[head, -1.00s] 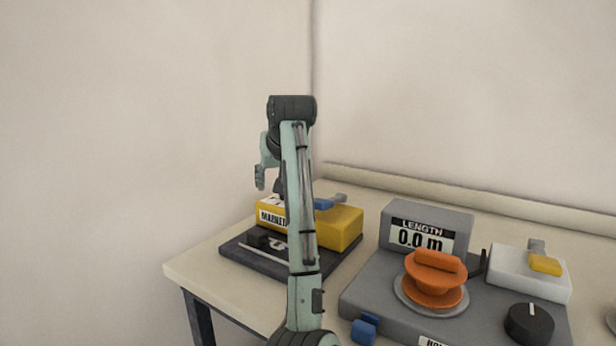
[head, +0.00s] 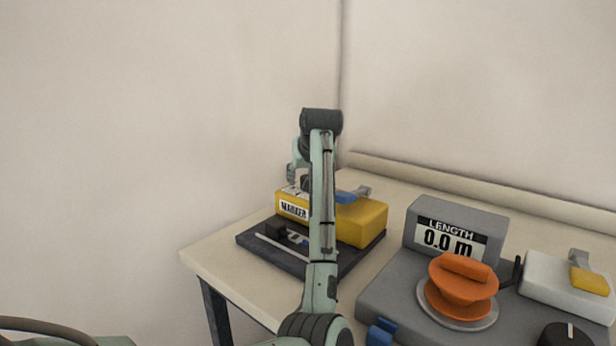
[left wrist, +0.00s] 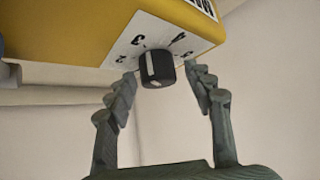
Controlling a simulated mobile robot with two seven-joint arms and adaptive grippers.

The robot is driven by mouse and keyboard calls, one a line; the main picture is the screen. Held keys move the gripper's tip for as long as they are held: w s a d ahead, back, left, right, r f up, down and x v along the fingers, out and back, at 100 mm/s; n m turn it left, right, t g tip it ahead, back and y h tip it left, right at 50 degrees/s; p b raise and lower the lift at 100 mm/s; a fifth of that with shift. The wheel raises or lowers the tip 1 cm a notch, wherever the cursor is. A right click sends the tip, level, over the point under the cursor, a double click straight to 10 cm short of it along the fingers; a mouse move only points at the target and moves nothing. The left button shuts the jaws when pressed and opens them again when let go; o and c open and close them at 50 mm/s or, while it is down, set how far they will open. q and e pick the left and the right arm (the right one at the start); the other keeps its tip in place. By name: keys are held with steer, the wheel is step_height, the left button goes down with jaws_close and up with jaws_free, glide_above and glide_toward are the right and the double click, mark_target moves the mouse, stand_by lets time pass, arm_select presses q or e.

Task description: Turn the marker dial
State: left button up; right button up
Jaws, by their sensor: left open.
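The yellow marker box (head: 362,222) stands on a dark base plate (head: 262,262) at the left of the table. In the left wrist view its white dial face shows printed numbers, and the black marker dial (left wrist: 158,68) with a white pointer line sits on it. My left gripper (left wrist: 161,80) is open, with one finger on each side of the dial and a visible gap to each. In the head view my left gripper (head: 298,177) is at the box's far left end, partly hidden by my arm; the dial is hidden there. My right gripper is not in view.
Right of the box is a grey unit with a LENGTH display (head: 449,239) reading 0.0 m, an orange knob (head: 463,285) and a blue part (head: 380,333). A white box with a yellow lever (head: 589,281) stands further right. A blue lever (head: 350,196) is on the marker box.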

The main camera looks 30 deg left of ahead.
arm_select(q)
steer(key=c, duration=1.2)
steer(key=shift+m, duration=0.3)
steer(key=m+t+h, duration=0.2)
steer(key=m+h, duration=0.1)
steer(key=m, duration=0.1)
steer(key=shift+a, duration=0.1)
steer(key=m+h, duration=0.4)
steer(key=m, duration=0.1)
steer(key=shift+m+h, duration=0.3)
steer(key=shift+m, duration=0.1)
steer(key=m+h, duration=0.2)
steer(key=m+g+h, duration=0.1)
steer(key=m+h, duration=0.1)
steer(key=m, duration=0.1)
steer(key=shift+g, duration=0.3)
steer(key=shift+m+g+h, duration=0.55)
steer(key=shift+m+g, duration=0.05)
steer(key=shift+m, duration=0.65)
steer(key=shift+m+g+h, duration=0.55)
steer(key=shift+m+g, duration=0.05)
steer(key=shift+m, duration=0.65)
